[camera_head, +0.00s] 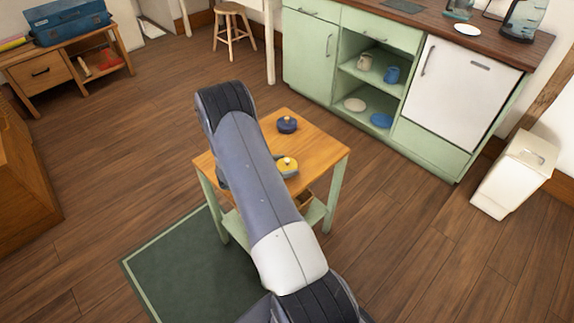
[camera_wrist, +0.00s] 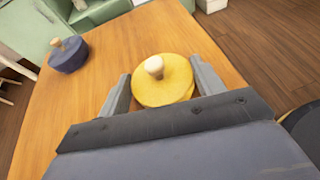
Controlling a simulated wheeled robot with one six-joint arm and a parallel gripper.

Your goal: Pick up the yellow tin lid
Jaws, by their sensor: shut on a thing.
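The yellow tin lid (camera_wrist: 163,82) is a round yellow disc with a pale knob on top. In the wrist view it sits between the two fingers of my gripper (camera_wrist: 160,88), which are shut on its sides. In the head view the yellow lid (camera_head: 287,166) shows beside my arm at the table's middle, partly hidden by the arm. Whether it touches the tabletop I cannot tell. A blue lid (camera_wrist: 68,55) with a similar pale knob rests on the table to the left in the wrist view; it also shows in the head view (camera_head: 287,125).
The small wooden-topped table (camera_head: 325,150) has green legs. A green cabinet (camera_head: 345,70) with a white door stands behind it. A white bin (camera_head: 515,173) is at the right. A wooden desk (camera_head: 40,72) with a blue case is at the far left. Open floor surrounds the table.

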